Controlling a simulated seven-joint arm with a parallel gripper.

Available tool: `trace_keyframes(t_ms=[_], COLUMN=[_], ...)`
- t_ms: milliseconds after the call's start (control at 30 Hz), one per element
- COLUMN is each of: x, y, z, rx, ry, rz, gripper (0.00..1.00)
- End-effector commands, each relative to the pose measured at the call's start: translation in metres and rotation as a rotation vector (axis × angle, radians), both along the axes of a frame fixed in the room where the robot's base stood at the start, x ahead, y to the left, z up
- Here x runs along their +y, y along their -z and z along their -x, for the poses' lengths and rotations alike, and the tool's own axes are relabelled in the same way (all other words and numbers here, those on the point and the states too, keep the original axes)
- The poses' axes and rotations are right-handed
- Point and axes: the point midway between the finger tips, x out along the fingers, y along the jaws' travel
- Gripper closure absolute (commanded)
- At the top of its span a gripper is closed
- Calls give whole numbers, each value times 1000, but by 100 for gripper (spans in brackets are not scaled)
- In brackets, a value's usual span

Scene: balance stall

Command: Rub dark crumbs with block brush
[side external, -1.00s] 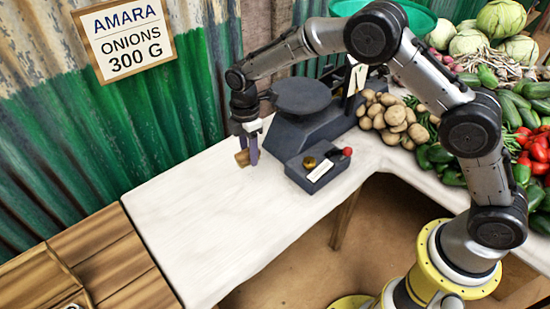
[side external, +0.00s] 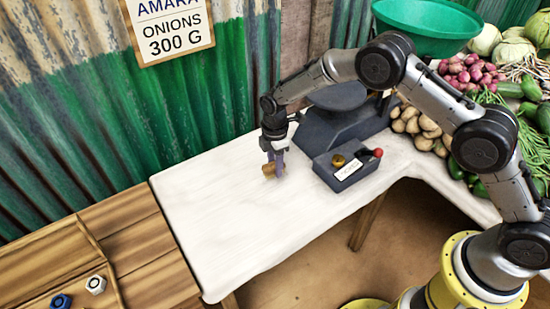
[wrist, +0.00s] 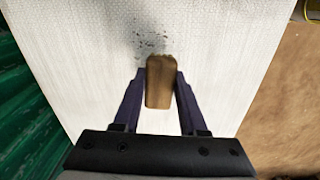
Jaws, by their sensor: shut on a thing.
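My gripper (wrist: 160,95) is shut on a brown wooden block brush (wrist: 160,82). In the side external view my gripper (side external: 275,163) points down, with the brush (side external: 268,170) between its fingers at or just above the white cloth. Dark crumbs (wrist: 150,42) lie scattered on the white cloth (wrist: 80,60), just beyond the brush's far end in the wrist view. The brush's underside is hidden, so I cannot tell whether it touches the cloth. The crumbs are not distinguishable in the side external view.
A dark balance scale (side external: 340,130) with a round pan stands to the right of my gripper. Potatoes (side external: 415,125) lie beyond it. A wooden surface (side external: 110,250) adjoins the cloth at left, with blue and white nuts. The cloth left of the gripper is clear.

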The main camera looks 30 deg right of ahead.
Motion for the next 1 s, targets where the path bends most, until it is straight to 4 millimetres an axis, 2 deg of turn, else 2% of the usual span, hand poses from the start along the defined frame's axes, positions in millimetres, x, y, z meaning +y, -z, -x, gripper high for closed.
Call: trace_keyframes(t_ms=[267, 367, 1000], x=[0, -9, -67], y=[29, 37, 37], z=[1, -1, 0], rx=[2, 1, 1], ry=[0, 2, 3], rz=[1, 0, 0], gripper=[100, 100, 100])
